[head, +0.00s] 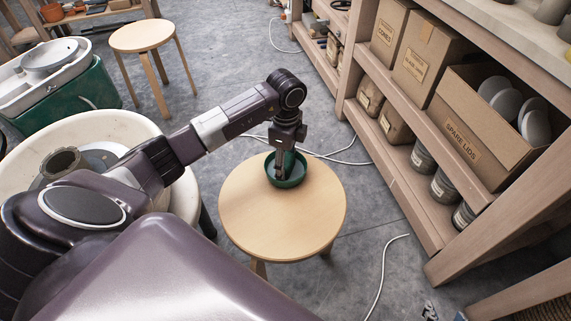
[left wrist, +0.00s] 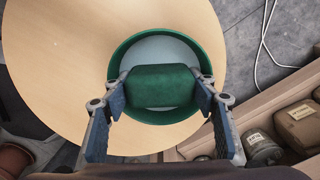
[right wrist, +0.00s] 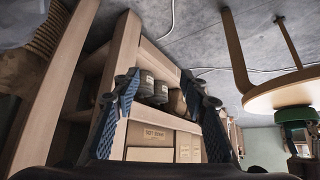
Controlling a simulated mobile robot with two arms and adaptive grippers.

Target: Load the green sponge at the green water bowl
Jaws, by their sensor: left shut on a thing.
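The green water bowl (head: 299,181) stands on a round wooden stool (head: 250,225) in the head view. In the left wrist view the bowl (left wrist: 205,62) has a pale, bluish inside. My left gripper (head: 279,176) points down into the bowl's opening. In the left wrist view my left gripper (left wrist: 162,90) is shut on the green sponge (left wrist: 162,86), one finger at each end. The sponge is over the bowl; I cannot tell whether it touches the water. My right gripper (right wrist: 165,95) is open and empty, away from the bowl (right wrist: 296,114).
A wooden shelf unit (head: 400,198) with boxes and tins stands to the right. A large cream basin (head: 115,118) is at the left, beside the stool. Another stool (head: 141,36) stands at the back. White cables (head: 384,262) lie on the grey floor.

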